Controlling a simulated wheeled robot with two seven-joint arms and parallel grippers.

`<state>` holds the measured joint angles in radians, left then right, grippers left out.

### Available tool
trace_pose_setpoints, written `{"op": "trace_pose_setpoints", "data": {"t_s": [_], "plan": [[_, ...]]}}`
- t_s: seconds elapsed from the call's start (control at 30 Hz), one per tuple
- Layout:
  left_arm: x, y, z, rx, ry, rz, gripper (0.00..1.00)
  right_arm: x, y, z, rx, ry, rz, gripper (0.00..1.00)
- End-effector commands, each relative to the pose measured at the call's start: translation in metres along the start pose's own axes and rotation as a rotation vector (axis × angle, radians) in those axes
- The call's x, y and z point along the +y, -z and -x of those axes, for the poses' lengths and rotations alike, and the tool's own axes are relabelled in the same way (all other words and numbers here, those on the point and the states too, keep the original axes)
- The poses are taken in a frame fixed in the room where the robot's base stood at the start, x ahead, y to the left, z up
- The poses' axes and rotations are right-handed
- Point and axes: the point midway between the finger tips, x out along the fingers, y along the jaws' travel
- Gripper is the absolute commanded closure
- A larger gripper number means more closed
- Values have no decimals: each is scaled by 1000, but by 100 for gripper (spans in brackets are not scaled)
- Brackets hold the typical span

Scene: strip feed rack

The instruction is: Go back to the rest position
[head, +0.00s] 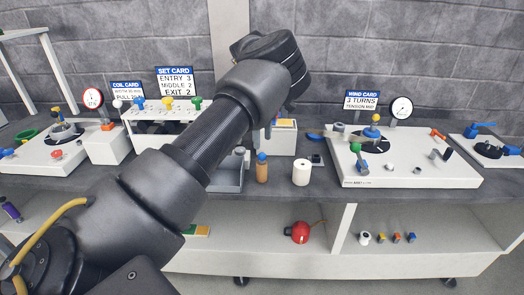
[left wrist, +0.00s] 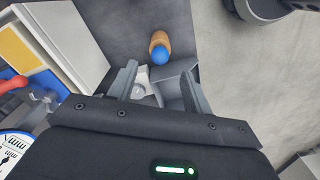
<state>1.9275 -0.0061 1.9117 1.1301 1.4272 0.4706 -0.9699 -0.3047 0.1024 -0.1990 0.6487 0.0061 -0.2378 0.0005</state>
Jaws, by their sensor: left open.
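My left arm reaches up across the middle of the head view and hides much of the bench centre; its gripper is hardly visible there. In the left wrist view the left gripper (left wrist: 159,77) has its two fingers spread with nothing held between them. Beyond the fingers are a grey tray (left wrist: 177,71) and a brown bottle (left wrist: 158,40) with a blue cap. The same bottle (head: 262,173) stands upright on the bench in the head view. My right gripper is in neither view.
A white gauge station (head: 410,174) stands on the bench at right, and a white knob rack (head: 150,128) at left behind my arm. A white roll (head: 301,173) stands beside the bottle. A red round object (head: 299,232) sits on the lower shelf (head: 265,262).

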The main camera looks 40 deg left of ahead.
Motion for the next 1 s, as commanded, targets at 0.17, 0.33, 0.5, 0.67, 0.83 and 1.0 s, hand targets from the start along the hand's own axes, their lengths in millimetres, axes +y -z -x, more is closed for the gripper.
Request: {"op": "trace_pose_setpoints", "data": {"t_s": [0.17, 0.33, 0.5, 0.67, 0.83, 1.0], "plan": [[0, 0, 26, 0, 0, 1, 50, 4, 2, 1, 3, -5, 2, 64], [0, 0, 34, 0, 1, 1, 50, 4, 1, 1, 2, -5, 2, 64], [0, 0, 35, 1, 2, 1, 50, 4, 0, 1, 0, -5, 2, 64], [0, 0, 35, 0, 1, 1, 50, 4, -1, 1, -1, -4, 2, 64], [0, 0, 60, 1, 0, 1, 50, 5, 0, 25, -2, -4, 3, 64], [-1, 0, 90, 0, 1, 1, 50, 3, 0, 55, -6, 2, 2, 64]]}}
